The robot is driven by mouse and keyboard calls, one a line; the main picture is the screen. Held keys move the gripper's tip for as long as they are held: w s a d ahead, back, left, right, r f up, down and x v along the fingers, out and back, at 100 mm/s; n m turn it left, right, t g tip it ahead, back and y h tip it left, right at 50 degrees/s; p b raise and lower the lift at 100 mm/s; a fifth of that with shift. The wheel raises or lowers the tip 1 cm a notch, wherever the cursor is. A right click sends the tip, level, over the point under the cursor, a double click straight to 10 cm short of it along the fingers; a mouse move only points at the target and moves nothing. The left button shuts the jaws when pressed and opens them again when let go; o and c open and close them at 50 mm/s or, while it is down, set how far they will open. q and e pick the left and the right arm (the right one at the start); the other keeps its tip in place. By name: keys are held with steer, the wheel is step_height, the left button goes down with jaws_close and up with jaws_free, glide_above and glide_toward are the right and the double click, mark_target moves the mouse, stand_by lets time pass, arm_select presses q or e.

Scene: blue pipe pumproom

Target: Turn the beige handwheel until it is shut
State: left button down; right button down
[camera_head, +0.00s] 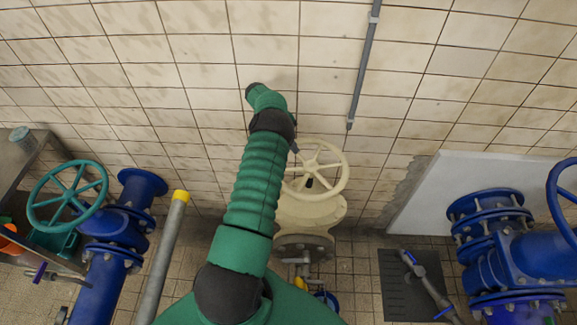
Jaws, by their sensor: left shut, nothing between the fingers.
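The beige handwheel (342,184) sits on a beige valve body (310,213) right of the middle, in front of the tiled wall. My green left arm rises from the bottom and covers the wheel's left side. Only a small dark part of my left gripper (294,148) shows, at the wheel's upper left rim. It is shut with nothing held; most of it is hidden behind my arm. I cannot tell whether it touches the rim. My right gripper is not in view.
A teal handwheel (66,198) on blue pipework stands at the left, beside a grey pole with a yellow cap (181,196). Large blue flanged pipes (510,260) fill the right. A dark floor mat (398,290) lies between. A grey conduit (364,65) runs down the wall.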

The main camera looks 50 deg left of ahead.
arm_select(q)
steer(key=shift+f, duration=0.35)
steer(key=shift+w+d+r+b, duration=0.1)
steer(key=shift+w+d+b, duration=0.15)
steer(key=shift+b, duration=0.1)
steer(key=shift+w+a+b, duration=0.1)
steer(key=shift+w+b, duration=0.3)
stand_by(2.6)
steer(key=shift+r, duration=0.1)
